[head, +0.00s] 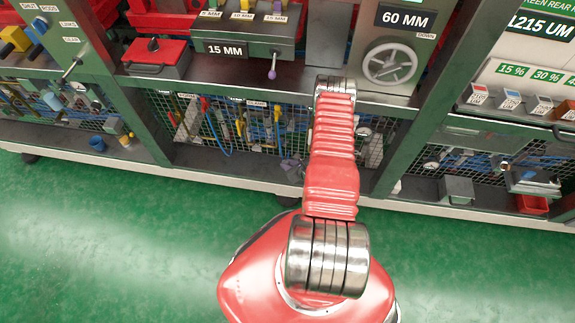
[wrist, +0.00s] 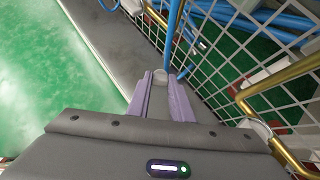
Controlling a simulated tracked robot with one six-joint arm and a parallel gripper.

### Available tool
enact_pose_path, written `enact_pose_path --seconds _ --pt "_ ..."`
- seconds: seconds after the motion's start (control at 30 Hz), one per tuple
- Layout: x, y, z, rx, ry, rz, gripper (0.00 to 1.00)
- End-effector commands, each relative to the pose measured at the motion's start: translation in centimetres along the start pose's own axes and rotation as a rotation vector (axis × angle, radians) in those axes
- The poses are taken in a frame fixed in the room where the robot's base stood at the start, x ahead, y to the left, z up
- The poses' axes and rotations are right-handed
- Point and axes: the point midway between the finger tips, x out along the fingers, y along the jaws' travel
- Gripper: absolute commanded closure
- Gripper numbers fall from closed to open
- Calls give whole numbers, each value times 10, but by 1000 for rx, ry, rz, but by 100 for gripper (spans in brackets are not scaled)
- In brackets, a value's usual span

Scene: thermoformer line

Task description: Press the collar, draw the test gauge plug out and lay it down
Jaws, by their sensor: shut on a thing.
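My gripper (wrist: 161,84) shows in the wrist view with its two purple fingers close together. No collar can be made out. In the head view my gripper (head: 291,169) is a small dark shape low in front of the mesh bay, partly behind my red arm.
Wire mesh (wrist: 225,45) stands right of the fingers, with brass pipes (wrist: 285,75) near it. A grey ledge (wrist: 100,45) lies to the left, above open green floor (wrist: 40,60). A handwheel (head: 390,64) and a lever panel (head: 243,32) are above the bay.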

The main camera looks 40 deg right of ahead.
Motion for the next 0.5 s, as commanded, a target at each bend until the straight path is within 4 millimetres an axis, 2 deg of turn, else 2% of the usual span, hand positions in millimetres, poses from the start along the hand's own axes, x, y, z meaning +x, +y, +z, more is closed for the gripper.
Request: enact_pose_path --seconds 0.5 --pt "2 -7 -9 13 0 -12 100"
